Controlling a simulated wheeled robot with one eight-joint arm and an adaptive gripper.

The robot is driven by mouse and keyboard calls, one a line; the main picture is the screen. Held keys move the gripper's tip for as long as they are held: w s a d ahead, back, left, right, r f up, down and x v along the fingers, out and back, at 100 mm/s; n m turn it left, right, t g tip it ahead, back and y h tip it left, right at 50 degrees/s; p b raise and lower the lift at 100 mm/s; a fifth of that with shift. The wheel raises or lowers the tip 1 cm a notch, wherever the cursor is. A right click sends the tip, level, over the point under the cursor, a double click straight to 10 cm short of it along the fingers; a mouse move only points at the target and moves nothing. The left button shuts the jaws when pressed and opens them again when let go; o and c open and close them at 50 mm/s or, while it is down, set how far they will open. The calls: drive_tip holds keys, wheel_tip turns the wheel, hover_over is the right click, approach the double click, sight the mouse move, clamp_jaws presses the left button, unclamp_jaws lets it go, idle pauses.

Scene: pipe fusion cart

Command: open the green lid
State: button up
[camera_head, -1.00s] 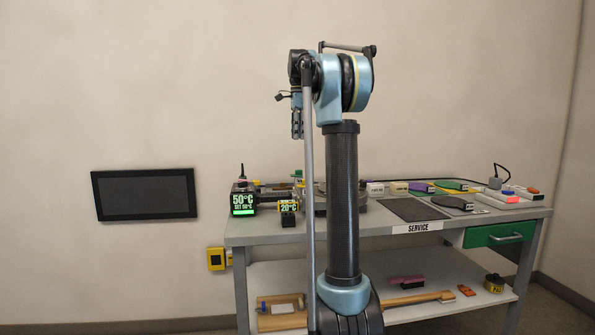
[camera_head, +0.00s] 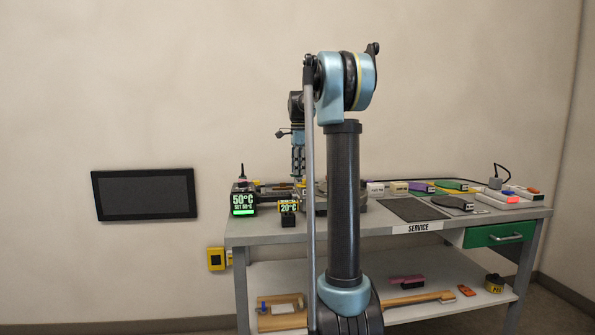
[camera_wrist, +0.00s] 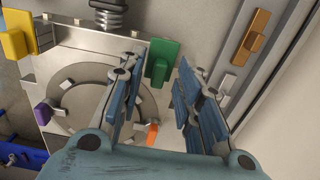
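A green tab (camera_wrist: 161,62) stands at the edge of a round metal plate in the wrist view; I take it to belong to the green lid. My gripper (camera_wrist: 160,74) is open, with its blue fingers on either side of the line to the green tab. Nothing is held between them. Whether the fingertips are level with the tab or short of it, I cannot tell. In the head view my gripper (camera_head: 298,163) points down over the back left of the bench, and the green tab there is hidden or too small to make out.
A 50°C display box (camera_head: 243,200) and a 20°C box (camera_head: 288,208) stand close by on the bench.

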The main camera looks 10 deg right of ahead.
drive_tip(key=shift+f, duration=0.1)
clamp_jaws()
drive_tip(key=shift+w+n, duration=0.1)
drive_tip(key=shift+n, duration=0.2)
drive_tip(key=n, duration=0.2)
drive_tip(key=shift+w+n, duration=0.35)
drive_tip(key=shift+n, duration=0.05)
drive_tip(key=n, duration=0.3)
drive_tip(key=shift+w+a+n, duration=0.25)
drive_tip(key=shift+w+n, duration=0.05)
drive_tip(key=shift+w, duration=0.05)
drive_tip(key=shift+w+a+n, duration=0.2)
drive_tip(key=shift+a+n, duration=0.15)
drive_tip(key=shift+n, duration=1.4)
drive_tip(key=shift+w+a+n, duration=0.15)
drive_tip(key=shift+a+n, duration=0.15)
drive_tip(key=shift+n, duration=1.5)
drive_tip(key=shift+w+a+n, duration=0.2)
drive_tip(key=shift+a+n, duration=0.15)
drive_tip(key=shift+n, duration=1.4)
